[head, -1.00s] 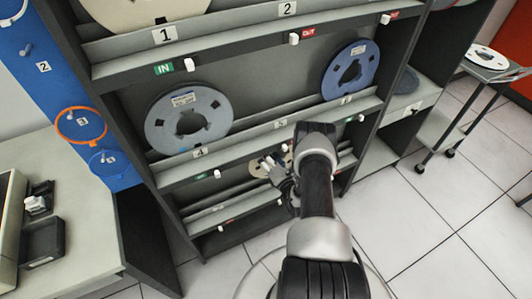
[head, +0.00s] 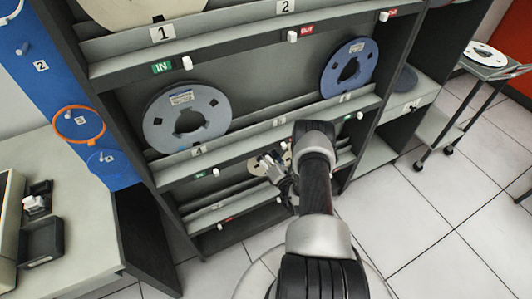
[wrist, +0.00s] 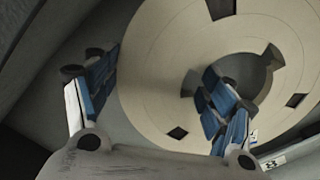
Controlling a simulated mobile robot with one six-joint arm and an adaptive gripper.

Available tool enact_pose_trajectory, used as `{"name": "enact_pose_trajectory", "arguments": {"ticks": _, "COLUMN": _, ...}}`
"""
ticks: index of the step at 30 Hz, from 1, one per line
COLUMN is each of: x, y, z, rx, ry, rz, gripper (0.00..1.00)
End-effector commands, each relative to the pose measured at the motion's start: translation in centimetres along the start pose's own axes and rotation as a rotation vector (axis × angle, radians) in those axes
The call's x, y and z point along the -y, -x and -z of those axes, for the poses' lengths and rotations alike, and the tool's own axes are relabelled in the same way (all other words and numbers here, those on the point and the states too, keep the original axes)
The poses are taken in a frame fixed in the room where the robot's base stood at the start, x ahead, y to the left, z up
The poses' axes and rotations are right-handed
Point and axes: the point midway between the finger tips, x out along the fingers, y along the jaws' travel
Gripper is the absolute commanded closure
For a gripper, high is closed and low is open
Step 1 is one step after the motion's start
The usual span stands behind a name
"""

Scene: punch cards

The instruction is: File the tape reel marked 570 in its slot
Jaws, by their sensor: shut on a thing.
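My gripper (head: 268,164) is low in front of the shelf rack, below the middle shelf. In the wrist view my gripper (wrist: 158,80) is shut on a cream tape reel (wrist: 165,50), with one blue-padded finger at its outer rim and the other in its hub hole. The cream reel (head: 285,160) shows in the head view only as a small part behind my gripper and arm. Its number cannot be read. I cannot tell whether it touches the shelf.
The shelf rack (head: 215,162) has numbered slots with IN and OUT tags. A grey reel (head: 187,118) stands above label 4, and a blue reel (head: 349,68) stands at the right. A desk (head: 90,215) is at the left, a small cart (head: 486,70) at the right. Floor between is clear.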

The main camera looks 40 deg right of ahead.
Motion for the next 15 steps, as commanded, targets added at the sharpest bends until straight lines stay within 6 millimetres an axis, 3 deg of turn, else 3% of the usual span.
{"name": "enact_pose_trajectory", "arguments": {"ticks": 15, "x": 0.82, "y": -0.1, "z": 0.6, "rx": 0.004, "ry": 0.003, "rz": -0.004, "gripper": 0.8}}
